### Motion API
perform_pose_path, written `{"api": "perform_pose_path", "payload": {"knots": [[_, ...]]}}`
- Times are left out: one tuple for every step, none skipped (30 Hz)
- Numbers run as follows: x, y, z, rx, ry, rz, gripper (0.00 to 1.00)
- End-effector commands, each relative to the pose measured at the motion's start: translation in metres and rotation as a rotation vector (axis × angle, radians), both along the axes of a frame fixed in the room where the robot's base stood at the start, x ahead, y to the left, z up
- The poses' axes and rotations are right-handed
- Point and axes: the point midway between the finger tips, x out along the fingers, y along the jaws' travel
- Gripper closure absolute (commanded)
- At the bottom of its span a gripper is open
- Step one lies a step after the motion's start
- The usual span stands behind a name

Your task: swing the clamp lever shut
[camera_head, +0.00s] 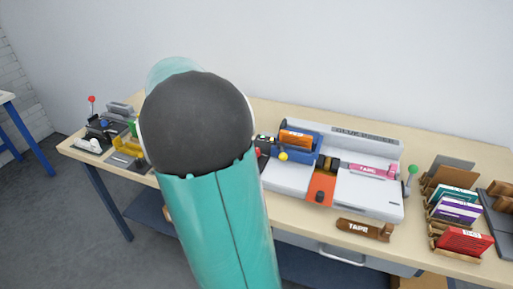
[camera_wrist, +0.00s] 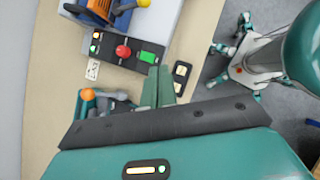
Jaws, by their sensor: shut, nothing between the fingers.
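In the wrist view, a teal fixture with a round orange knob (camera_wrist: 88,95) stands on the bench at lower left, partly hidden by my gripper's dark body. I cannot tell for sure whether it is the clamp. In the head view, a lever with a red ball (camera_head: 91,99) stands upright on a black device at the far left. A lever with a green ball (camera_head: 412,169) stands at the right end of the grey machine. My gripper (camera_wrist: 157,86) is shut and empty, right of the orange knob in the wrist view. In the head view my arm hides the bench's middle.
A black control box with a red button (camera_wrist: 123,51) lies just beyond my fingers. The grey machine (camera_head: 375,200) fills the bench's middle right, with a tape block (camera_head: 363,230) in front. Card racks (camera_head: 462,242) stand at right.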

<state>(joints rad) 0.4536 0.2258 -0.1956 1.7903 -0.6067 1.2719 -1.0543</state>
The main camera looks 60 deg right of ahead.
Motion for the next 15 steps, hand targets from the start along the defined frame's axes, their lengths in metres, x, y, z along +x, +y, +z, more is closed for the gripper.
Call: {"api": "perform_pose_path", "payload": {"knots": [[-0.004, -0.016, -0.006, 0.004, 0.053, 0.006, 1.00], [-0.006, -0.023, -0.007, 0.006, 0.076, 0.012, 1.00], [-0.009, -0.030, -0.009, 0.009, 0.104, 0.017, 1.00], [-0.010, -0.034, -0.009, 0.010, 0.119, 0.022, 1.00], [-0.011, -0.038, -0.010, 0.011, 0.131, 0.025, 1.00], [-0.012, -0.040, -0.010, 0.012, 0.141, 0.028, 1.00], [-0.013, -0.041, -0.011, 0.014, 0.145, 0.029, 1.00], [-0.013, -0.042, -0.011, 0.014, 0.146, 0.030, 1.00], [-0.013, -0.042, -0.010, 0.014, 0.148, 0.031, 1.00], [-0.013, -0.042, -0.010, 0.014, 0.147, 0.031, 1.00], [-0.013, -0.041, -0.010, 0.014, 0.147, 0.031, 1.00], [-0.013, -0.041, -0.010, 0.014, 0.146, 0.030, 1.00], [-0.013, -0.041, -0.010, 0.014, 0.145, 0.031, 1.00], [-0.013, -0.041, -0.010, 0.014, 0.145, 0.031, 1.00], [-0.013, -0.041, -0.010, 0.014, 0.145, 0.031, 1.00]]}}
